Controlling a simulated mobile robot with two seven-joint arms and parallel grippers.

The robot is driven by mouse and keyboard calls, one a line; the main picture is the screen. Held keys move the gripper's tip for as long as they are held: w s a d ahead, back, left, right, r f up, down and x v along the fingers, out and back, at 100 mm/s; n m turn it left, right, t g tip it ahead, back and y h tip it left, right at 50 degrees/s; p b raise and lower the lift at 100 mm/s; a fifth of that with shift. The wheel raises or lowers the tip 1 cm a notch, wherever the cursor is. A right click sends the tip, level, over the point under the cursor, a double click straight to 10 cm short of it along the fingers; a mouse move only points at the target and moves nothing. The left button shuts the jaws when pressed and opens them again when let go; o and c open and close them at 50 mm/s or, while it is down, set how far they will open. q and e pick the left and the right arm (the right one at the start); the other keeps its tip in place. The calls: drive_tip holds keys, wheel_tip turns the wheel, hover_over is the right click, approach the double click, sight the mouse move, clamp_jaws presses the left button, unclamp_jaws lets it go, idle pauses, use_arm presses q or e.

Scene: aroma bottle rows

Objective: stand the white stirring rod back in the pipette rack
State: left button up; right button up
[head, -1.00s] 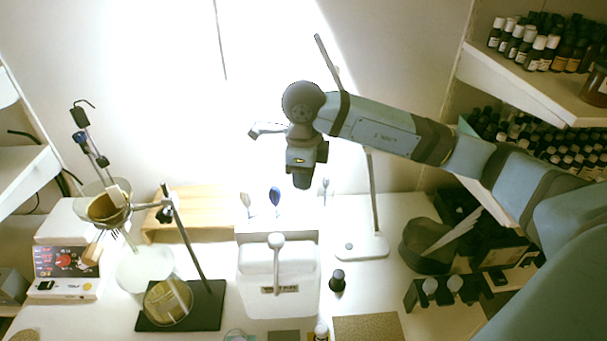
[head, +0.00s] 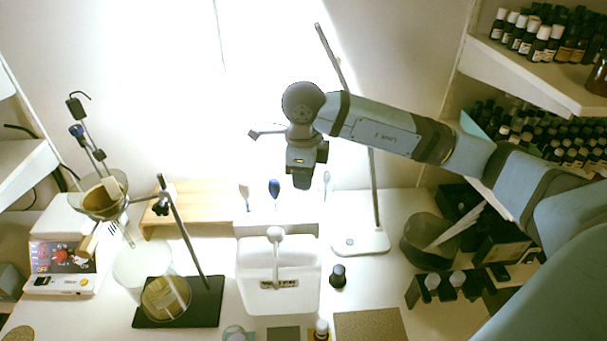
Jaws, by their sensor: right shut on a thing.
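The pipette rack (head: 300,210) is a pale stand at the back of the table, against the bright wall. A pale-bulbed (head: 244,192) pipette, a blue-bulbed (head: 274,188) one and a slim pale item (head: 326,181) stand in it. My right gripper (head: 302,183) points down above and slightly right of the blue bulb in the picture. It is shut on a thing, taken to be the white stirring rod. The rod cannot be made out against the overexposed wall, so its tilt cannot be told. My left gripper is not in view.
A leaning metal stand (head: 372,190) is close on the right. A clamp stand (head: 184,240) with glassware is left. Bottle shelves are right.

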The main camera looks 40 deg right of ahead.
drive_tip(key=o, duration=0.9)
drive_tip(key=shift+r, duration=0.1)
drive_tip(key=shift+r+p, duration=1.25)
drive_tip(key=shift+r, duration=1.15)
drive_tip(key=shift+r, duration=0.15)
drive_tip(key=shift+r+p, duration=1.25)
drive_tip(key=shift+r, duration=1.15)
drive_tip(key=shift+f, duration=0.1)
